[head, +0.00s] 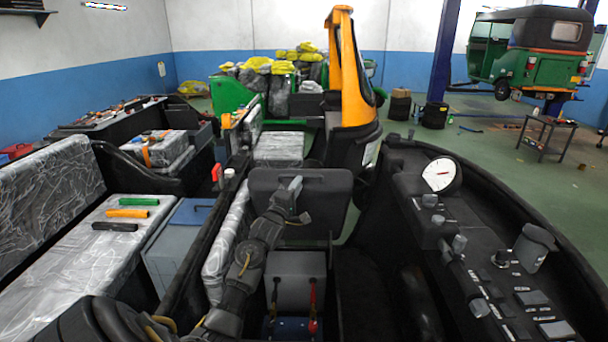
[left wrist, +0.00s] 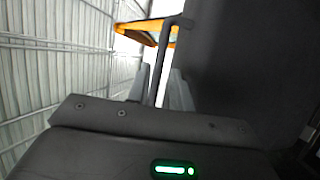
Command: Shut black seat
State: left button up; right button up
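The black seat (head: 325,190) stands raised and tilted up over the open compartment in the middle of the head view. My left gripper (head: 294,188) is up against the near side of the seat, with its light grey fingers in front of it. In the left wrist view, my left gripper (left wrist: 160,92) has its two fingers apart, with a thin bent dark bar (left wrist: 163,55) between them. The seat's dark panel (left wrist: 245,65) fills the right of that view. Whether the fingers touch the bar or seat is unclear. My right gripper is out of view.
To the right is a black console (head: 500,270) with a dial (head: 438,174) and knobs. A plastic-wrapped bench (head: 90,240) holding coloured grips is on the left. An orange frame (head: 345,70) rises behind.

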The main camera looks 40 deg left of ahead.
aim_at(304, 176)
pick_arm(q)
jog(key=shift+p+x, duration=0.5)
jog(key=shift+x, duration=2.3)
jog(key=shift+c, duration=0.4)
grip_shut()
